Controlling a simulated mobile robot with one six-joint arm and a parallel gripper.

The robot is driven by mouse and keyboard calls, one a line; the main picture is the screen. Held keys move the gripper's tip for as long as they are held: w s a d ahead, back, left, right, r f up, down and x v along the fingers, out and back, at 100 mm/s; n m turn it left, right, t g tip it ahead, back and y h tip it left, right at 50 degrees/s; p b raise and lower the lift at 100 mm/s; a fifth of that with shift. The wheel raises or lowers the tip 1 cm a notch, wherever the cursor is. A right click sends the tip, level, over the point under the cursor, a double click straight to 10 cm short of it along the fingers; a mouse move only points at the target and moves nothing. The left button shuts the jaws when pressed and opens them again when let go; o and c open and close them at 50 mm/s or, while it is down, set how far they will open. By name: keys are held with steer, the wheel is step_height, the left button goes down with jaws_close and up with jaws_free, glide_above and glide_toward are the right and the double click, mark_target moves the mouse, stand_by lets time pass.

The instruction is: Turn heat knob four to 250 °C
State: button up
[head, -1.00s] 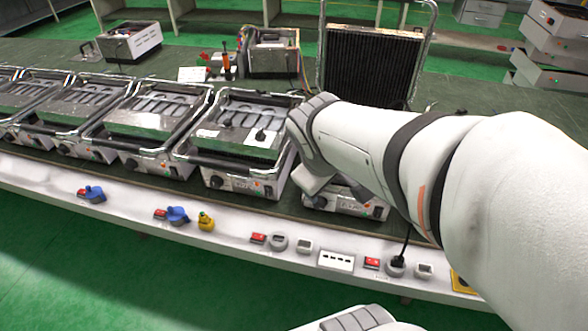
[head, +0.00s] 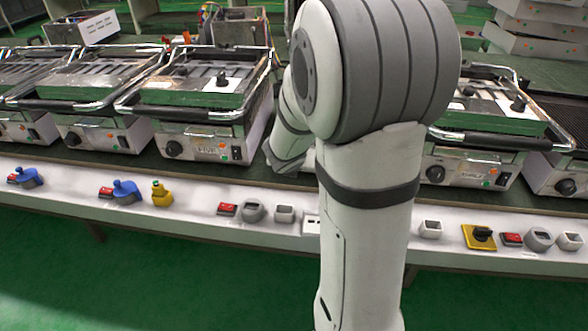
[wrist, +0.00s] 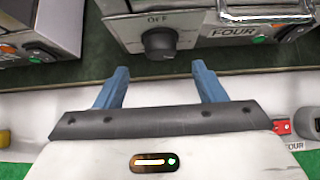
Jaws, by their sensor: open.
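Heat knob four (wrist: 158,42) is a round black knob on the white front panel of the unit labelled FOUR (wrist: 237,31) in the wrist view. The word OFF stands just above it. Its exact pointer direction is hard to read. My gripper (wrist: 158,72) is open and empty, its two blue fingers spread on either side below the knob and apart from it. In the head view my arm covers unit four, its knob and my fingertips.
Neighbouring grill units stand left (head: 200,105) and right (head: 480,120) on the green bench. Red switches (head: 228,209), grey sockets and blue and yellow plugs line the white front ledge. Another unit's corner (wrist: 40,30) is left of unit four. A dark gap lies between them.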

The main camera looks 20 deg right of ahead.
steer(key=b+x, duration=0.2)
steer(key=x, duration=0.5)
steer(key=shift+w+d+f+b, duration=0.1)
steer(key=shift+w+f+b, duration=0.05)
steer(key=shift+b, duration=0.25)
steer(key=c, duration=0.9)
steer(key=shift+c, duration=0.3)
steer(key=shift+f+b, duration=0.1)
steer(key=shift+b, duration=0.5)
